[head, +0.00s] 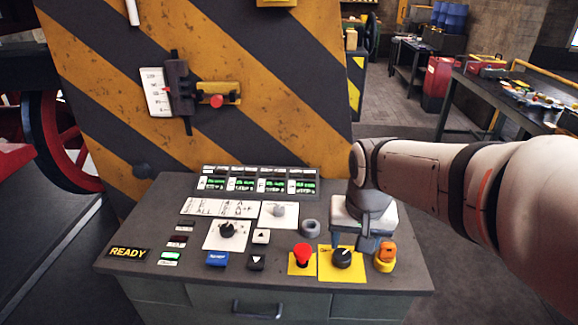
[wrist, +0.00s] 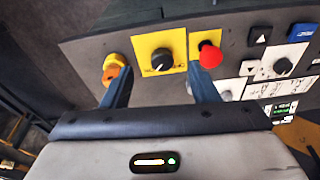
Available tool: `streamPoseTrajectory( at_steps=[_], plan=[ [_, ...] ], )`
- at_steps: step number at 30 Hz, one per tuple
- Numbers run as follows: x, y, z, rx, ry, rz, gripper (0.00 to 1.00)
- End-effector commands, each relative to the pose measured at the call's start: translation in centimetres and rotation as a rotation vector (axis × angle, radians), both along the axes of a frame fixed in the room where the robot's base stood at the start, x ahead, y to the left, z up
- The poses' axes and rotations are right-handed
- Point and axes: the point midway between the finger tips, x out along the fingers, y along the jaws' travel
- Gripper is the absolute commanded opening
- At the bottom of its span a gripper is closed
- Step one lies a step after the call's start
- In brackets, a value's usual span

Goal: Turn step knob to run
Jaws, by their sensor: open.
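A black rotary knob (head: 342,257) sits on a yellow plate at the panel's front right. In the wrist view this knob (wrist: 162,60) appears between and beyond my fingertips, apart from them. A second black knob (head: 227,230) stands on a white plate left of centre, and a grey knob (head: 278,210) on another white plate behind it. The labels are too small to read, so I cannot tell which is the step knob. My gripper (head: 350,243) is open and empty, pointing down at the right side of the panel; its fingers also show in the wrist view (wrist: 160,88).
A red mushroom button (head: 303,254) stands left of the yellow-plate knob, and an orange switch (head: 386,252) right of it. A blue button (head: 216,258) and small arrow buttons lie further left.

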Motion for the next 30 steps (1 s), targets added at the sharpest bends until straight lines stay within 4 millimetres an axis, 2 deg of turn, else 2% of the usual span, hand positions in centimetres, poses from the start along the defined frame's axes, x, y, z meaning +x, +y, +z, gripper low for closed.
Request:
streamPoseTrajectory(
  at_steps=[1,7,11,15,21,25,30],
  plan=[
    [2.5,0.8,1.3,0.006,0.019,-0.021,0.54],
    [11.1,4.3,2.1,0.025,0.069,-0.124,0.54],
    [16.2,7.1,1.2,0.031,0.102,-0.192,0.54],
    [20.9,10.5,-0.9,0.033,0.136,-0.262,0.54],
    [25.2,14.5,-4.5,0.030,0.167,-0.344,0.54],
    [26.4,16.0,-6.3,0.027,0.180,-0.375,0.54],
    [26.9,16.7,-7.6,0.027,0.184,-0.390,0.54]
  ],
)
